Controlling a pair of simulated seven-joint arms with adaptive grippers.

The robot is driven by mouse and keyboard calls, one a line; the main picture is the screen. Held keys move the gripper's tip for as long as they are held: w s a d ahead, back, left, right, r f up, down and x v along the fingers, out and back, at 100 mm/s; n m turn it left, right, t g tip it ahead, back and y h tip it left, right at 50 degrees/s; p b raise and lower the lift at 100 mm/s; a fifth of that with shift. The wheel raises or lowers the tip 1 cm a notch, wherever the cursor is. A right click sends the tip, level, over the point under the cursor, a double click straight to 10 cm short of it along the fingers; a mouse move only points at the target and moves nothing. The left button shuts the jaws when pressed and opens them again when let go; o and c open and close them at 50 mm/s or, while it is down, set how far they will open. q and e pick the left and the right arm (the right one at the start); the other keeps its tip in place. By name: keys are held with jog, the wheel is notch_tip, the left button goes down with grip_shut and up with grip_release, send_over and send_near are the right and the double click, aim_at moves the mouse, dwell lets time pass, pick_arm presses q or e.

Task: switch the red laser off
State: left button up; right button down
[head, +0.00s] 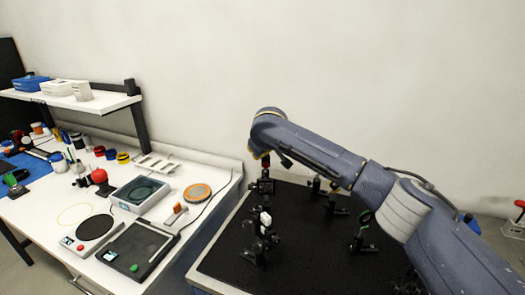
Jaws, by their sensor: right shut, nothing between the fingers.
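My right arm reaches in from the right over the black optics board (215,265). Its wrist end is bent down above the board's back left part, and my right gripper (267,152) there is small, dark and mostly hidden by the wrist. It looks shut and empty. My left gripper is not in view.
At left, a white bench (60,205) holds a scale (140,250), trays and small tools. A shelf (105,103) stands behind.

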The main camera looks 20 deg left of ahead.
jog(key=shift+a+r, duration=0.2)
jog(key=shift+r, duration=0.3)
jog(key=c, duration=1.4)
grip_release()
jog(key=shift+s, duration=0.1)
jog(key=shift+c, duration=0.2)
jog(key=shift+f, duration=0.25)
jog(key=v, duration=1.2)
